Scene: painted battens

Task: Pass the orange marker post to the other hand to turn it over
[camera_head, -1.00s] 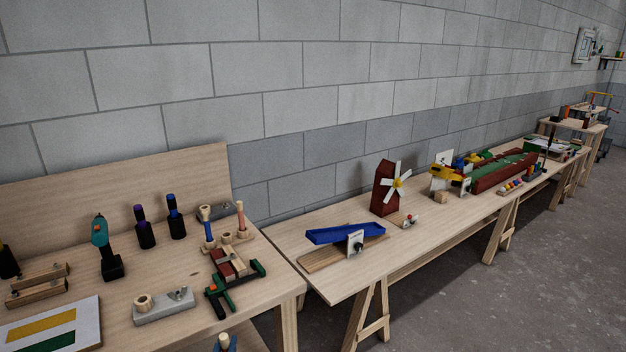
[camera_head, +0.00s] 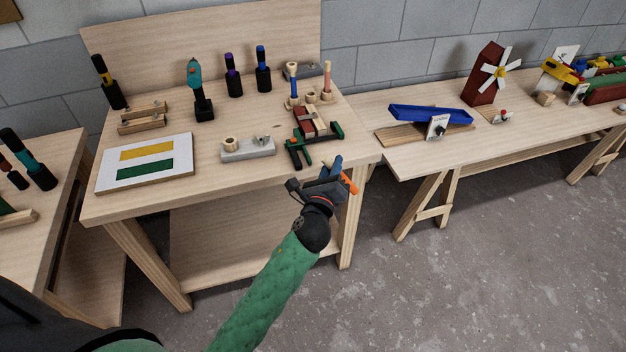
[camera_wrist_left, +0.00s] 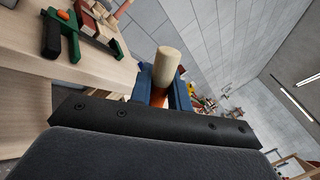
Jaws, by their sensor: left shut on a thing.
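My left gripper (camera_head: 335,172) is shut on the orange marker post (camera_head: 349,184), in front of the workbench's right front corner. In the head view only a short orange part of the post shows, at the right of the jaws. In the left wrist view the post's pale wooden end (camera_wrist_left: 167,66) stands out beyond the blue fingers (camera_wrist_left: 160,92), with a little orange showing between them. The rest of the post is hidden by the gripper. My right gripper is not in view.
The workbench (camera_head: 205,210) carries a grey block (camera_head: 248,150) with a wooden ring, a green clamp (camera_head: 297,155), a white board (camera_head: 145,163) with yellow and green strips, and upright tools. A second table (camera_head: 420,157) holds a blue tray (camera_head: 430,115). Open floor lies to the right.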

